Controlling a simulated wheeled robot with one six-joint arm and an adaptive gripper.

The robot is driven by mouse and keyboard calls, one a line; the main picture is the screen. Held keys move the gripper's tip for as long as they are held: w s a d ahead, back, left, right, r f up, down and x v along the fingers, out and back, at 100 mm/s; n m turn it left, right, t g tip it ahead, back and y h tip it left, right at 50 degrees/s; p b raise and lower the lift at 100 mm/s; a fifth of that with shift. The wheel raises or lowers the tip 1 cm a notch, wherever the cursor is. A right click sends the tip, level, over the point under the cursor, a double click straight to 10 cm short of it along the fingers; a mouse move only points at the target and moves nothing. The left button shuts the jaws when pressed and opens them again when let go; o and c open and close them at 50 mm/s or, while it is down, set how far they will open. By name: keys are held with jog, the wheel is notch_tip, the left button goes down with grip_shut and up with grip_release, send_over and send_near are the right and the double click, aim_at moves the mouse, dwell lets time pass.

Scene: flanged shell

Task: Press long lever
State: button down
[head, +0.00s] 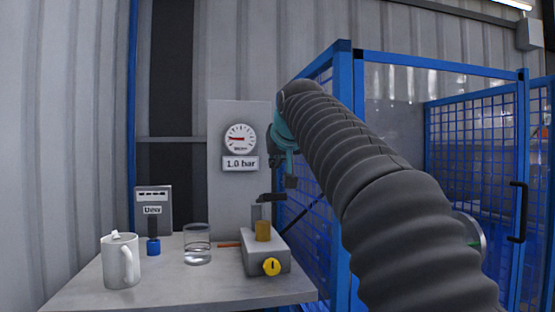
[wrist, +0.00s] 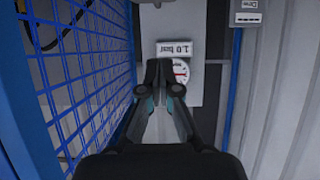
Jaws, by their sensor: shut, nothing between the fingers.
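A grey box (head: 266,258) with a brass cylinder (head: 263,231) and a yellow knob (head: 271,266) stands on the grey table. A thin black rod (head: 300,218), possibly the long lever, slants up to the right beside the box. A short black piece (head: 271,197) sits above the cylinder on a grey upright. My gripper (head: 291,182) is small and dark in the head view, above the rod and apparently apart from it. In the wrist view my gripper (wrist: 160,72) is shut and empty, its tips in front of the gauge panel. I cannot identify the lever in that view.
A gauge (head: 240,139) above a "1.0 bar" label is on the grey panel (head: 225,194). A white mug (head: 119,262), a glass (head: 197,244) and a blue-based item (head: 153,246) stand at the left of the table. Blue mesh fencing (head: 320,190) is close at the right.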

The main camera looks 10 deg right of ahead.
aim_at(265, 199)
jog(key=x, duration=0.6)
jog(key=shift+f, duration=0.35)
jog(key=shift+s+f+b, duration=0.2)
jog(key=shift+f+b, duration=0.1)
jog(key=shift+f, duration=0.2)
jog(key=shift+s+f+b, duration=0.2)
jog(key=shift+f+b, duration=0.1)
jog(key=shift+f, duration=0.55)
jog(key=shift+s+f, duration=0.1)
jog(key=shift+f, duration=0.15)
